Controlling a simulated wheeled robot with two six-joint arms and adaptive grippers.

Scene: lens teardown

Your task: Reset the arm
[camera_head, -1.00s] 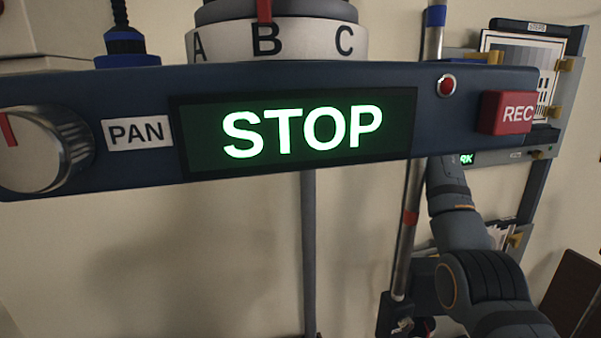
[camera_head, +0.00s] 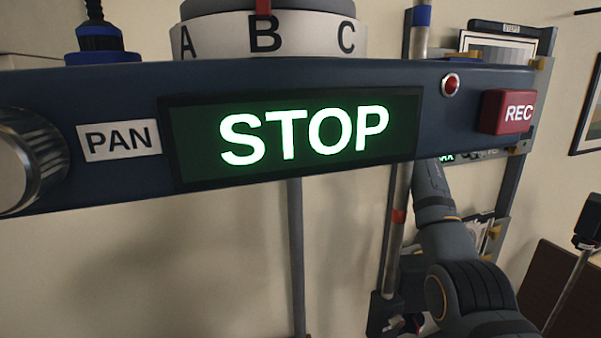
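A dark blue control panel (camera_head: 450,125) spans the view close in front of me. Its green screen (camera_head: 300,135) reads STOP. A silver knob (camera_head: 28,160) sits at its left end beside a PAN label (camera_head: 119,139). A red REC button (camera_head: 508,111) and a small red lamp (camera_head: 451,84) are on its right part. My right arm rises from the lower right and passes behind the panel's lower edge. Its gripper is hidden there. My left arm and gripper do not show.
Above the panel is a white ring (camera_head: 262,36) marked A, B and C. A grey post (camera_head: 296,250) and a metal pole (camera_head: 392,240) stand behind the panel. A rack with a framed print (camera_head: 497,47) stands at the right. A dark stand (camera_head: 575,285) is at the far right.

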